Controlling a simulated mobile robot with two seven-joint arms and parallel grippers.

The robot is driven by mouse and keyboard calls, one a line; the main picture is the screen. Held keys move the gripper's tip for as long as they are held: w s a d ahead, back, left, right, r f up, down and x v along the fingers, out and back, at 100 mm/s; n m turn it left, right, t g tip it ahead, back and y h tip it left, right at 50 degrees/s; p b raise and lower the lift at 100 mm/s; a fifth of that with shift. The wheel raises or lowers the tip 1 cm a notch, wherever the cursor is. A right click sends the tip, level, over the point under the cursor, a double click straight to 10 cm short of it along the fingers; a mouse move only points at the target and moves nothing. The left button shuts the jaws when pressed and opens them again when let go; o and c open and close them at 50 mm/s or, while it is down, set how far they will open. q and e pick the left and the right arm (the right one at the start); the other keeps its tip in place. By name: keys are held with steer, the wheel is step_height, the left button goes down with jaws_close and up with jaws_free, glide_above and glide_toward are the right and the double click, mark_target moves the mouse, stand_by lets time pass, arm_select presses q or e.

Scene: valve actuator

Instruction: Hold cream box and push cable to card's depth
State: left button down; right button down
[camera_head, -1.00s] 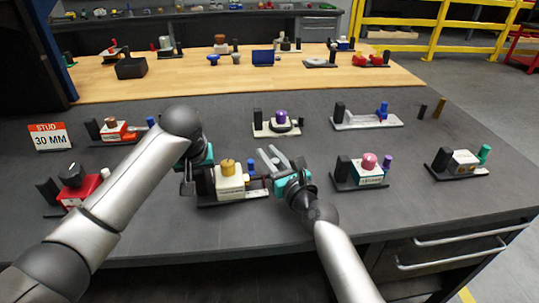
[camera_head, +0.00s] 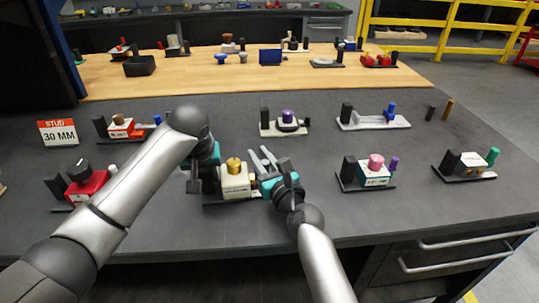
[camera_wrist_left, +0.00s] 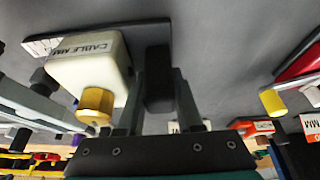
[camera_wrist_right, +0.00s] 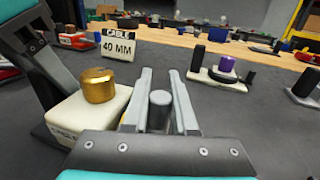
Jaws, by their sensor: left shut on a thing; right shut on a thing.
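The cream box (camera_head: 236,182) with its gold knob (camera_head: 234,165) sits on a black base. It is marked CABLE in the left wrist view (camera_wrist_left: 85,62). My left gripper (camera_head: 196,183) is left of the box, shut on the black post (camera_wrist_left: 158,80) beside it. My right gripper (camera_head: 262,158) is at the box's right side, its fingers around a grey cylinder (camera_wrist_right: 160,108), which I take to be the cable. How deep it sits is hidden. A card (camera_wrist_right: 118,45) reading CABLE 40 MM stands beyond the box.
A STUD 30 MM card (camera_head: 58,132) stands at the left. A red box (camera_head: 88,184) is left of my left arm. A unit with a pink knob (camera_head: 375,170) stands to the right. Free grey tabletop lies between the units.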

arm_select(q)
steer(key=shift+s+f, duration=0.2)
steer(key=shift+f, duration=0.15)
arm_select(e)
steer(key=shift+a, duration=0.15)
steer(key=c, duration=0.7)
jaws_free()
steer(key=shift+s, duration=0.15)
steer(key=v, duration=1.2)
arm_select(q)
steer(key=c, duration=1)
jaws_free()
steer(key=o, duration=0.5)
steer(key=shift+w+r, duration=0.15)
steer(key=shift+r, duration=0.1)
